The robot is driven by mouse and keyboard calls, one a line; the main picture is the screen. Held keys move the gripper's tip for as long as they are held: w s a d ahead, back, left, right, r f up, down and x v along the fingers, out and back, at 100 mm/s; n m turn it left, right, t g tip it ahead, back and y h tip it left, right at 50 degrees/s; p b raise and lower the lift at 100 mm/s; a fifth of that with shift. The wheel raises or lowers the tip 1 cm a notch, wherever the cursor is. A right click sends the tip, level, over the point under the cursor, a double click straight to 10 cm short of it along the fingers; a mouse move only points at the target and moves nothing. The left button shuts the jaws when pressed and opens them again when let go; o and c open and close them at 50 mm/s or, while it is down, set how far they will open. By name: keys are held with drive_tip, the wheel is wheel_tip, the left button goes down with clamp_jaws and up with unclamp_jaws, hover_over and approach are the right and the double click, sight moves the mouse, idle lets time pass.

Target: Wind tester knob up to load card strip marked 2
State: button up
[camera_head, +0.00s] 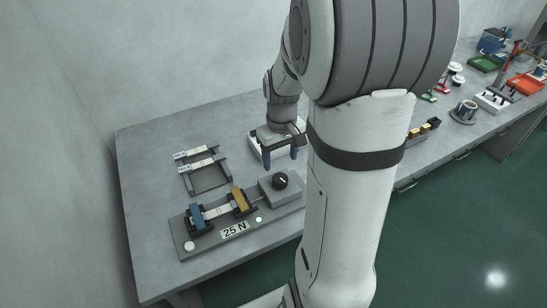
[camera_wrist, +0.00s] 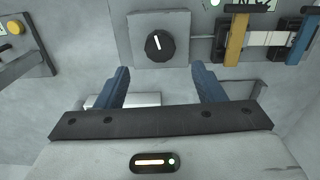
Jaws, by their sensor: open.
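The tester (camera_head: 185,233) lies near the front left of the bench, with a "25 N" label (camera_head: 235,229) on its front. Its black knob (camera_head: 280,181) sits on a grey box at the tester's right end; it also shows in the wrist view (camera_wrist: 159,46), with a white pointer line near upright. A pale strip (camera_head: 218,210) spans between a blue clamp (camera_head: 196,216) and a yellow clamp (camera_head: 240,199). My gripper (camera_head: 280,160) is open and empty, just behind and above the knob. In the wrist view the knob lies beyond and between my fingers (camera_wrist: 161,85), apart from them.
A rack (camera_head: 208,180) with two pale strips stands behind the tester; their marks are too small to read. Green bin (camera_head: 482,63), orange bin (camera_head: 525,85) and other items crowd the right of the bench.

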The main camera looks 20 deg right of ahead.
sight(280, 177)
wheel_tip(280, 177, down, 8)
drive_tip(key=shift+r, duration=0.2)
drive_tip(key=shift+c, duration=0.5)
drive_tip(key=c, duration=0.9)
drive_tip(key=shift+o, duration=0.7)
drive_tip(key=shift+d, duration=0.2)
drive_tip(key=shift+a, duration=0.15)
drive_tip(key=shift+c, duration=0.6)
drive_tip(key=shift+m, duration=0.3)
